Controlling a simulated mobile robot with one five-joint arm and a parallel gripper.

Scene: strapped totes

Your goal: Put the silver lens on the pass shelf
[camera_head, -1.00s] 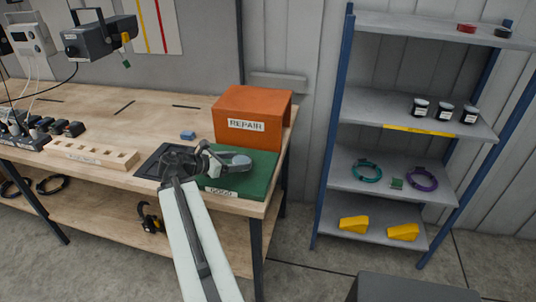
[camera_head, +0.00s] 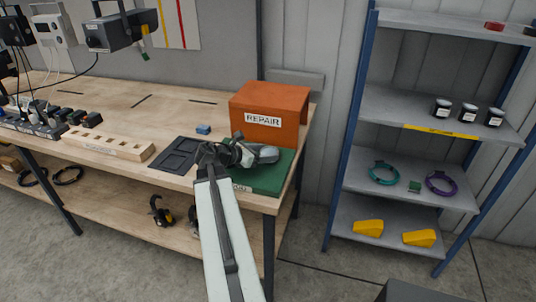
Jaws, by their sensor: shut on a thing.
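My gripper (camera_head: 240,153) is at the green mat in front of the orange REPAIR box, at the workbench's right end. It is shut on a small grey, rounded thing (camera_head: 264,154), which looks like the silver lens, though the fingers are small and partly hidden. The thing appears over the green mat (camera_head: 270,180); whether it touches the mat cannot be told. The pass shelf's name cannot be read; a grey shelf with a yellow label strip (camera_head: 440,131) in the rack at right holds several dark jars.
The orange REPAIR box (camera_head: 270,112) stands close behind my gripper. A dark tray (camera_head: 176,155) and a wooden holder (camera_head: 108,143) lie to the left. Lower rack shelves hold teal (camera_head: 384,173) and purple (camera_head: 441,183) rings and yellow blocks. Floor lies between bench and rack.

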